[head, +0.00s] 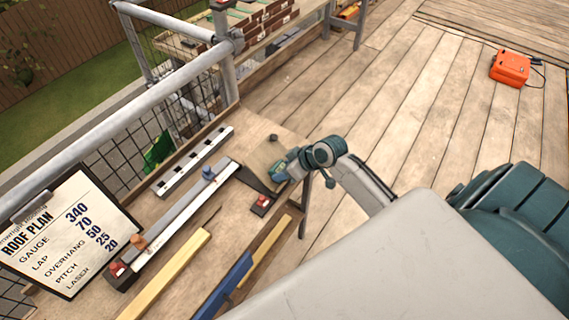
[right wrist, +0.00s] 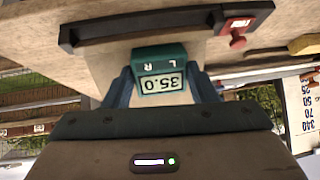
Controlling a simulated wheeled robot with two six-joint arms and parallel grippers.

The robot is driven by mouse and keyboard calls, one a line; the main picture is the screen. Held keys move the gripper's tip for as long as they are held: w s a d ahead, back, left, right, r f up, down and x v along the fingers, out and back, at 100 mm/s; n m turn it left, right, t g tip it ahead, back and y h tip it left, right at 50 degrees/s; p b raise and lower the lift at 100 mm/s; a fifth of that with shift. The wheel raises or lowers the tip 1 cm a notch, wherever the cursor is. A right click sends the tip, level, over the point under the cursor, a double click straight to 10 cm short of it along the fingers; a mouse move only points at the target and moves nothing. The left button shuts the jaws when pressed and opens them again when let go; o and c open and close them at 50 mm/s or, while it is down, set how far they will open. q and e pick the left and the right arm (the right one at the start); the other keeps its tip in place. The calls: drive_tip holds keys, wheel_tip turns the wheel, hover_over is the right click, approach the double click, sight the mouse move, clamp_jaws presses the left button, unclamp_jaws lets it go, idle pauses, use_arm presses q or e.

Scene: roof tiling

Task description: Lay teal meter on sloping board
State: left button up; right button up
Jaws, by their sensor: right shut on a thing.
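The teal meter (right wrist: 160,72) is between the two fingers of my right gripper (right wrist: 162,92) in the right wrist view. Its display reads 35.0 and appears upside down. In the head view the meter (head: 278,171) is small at the tip of my right gripper (head: 281,168), which is shut on it. The tan sloping board (head: 262,156) lies right behind it at the bench's far end; it also fills the area around the meter in the right wrist view (right wrist: 104,66). I cannot tell whether the meter touches the board. My left gripper is not in view.
A dark bar with a red knob (head: 262,202) is beside the board. A long grey rail (head: 180,222), a slotted strip (head: 195,160), yellow battens (head: 165,275) and a blue bar (head: 226,284) lie nearby. The roof plan clipboard (head: 70,235) is at left. Railing stands behind.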

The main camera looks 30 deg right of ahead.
drive_tip(key=shift+s+f, duration=0.1)
drive_tip(key=shift+s, duration=0.05)
drive_tip(key=o, duration=1)
drive_tip(key=shift+s+d+r+p, duration=0.15)
drive_tip(key=shift+s+r+p, duration=0.05)
drive_tip(key=shift+r+p, duration=0.4)
drive_tip(key=p+v, duration=0.5)
drive_tip(key=shift+s+r+p, duration=0.35)
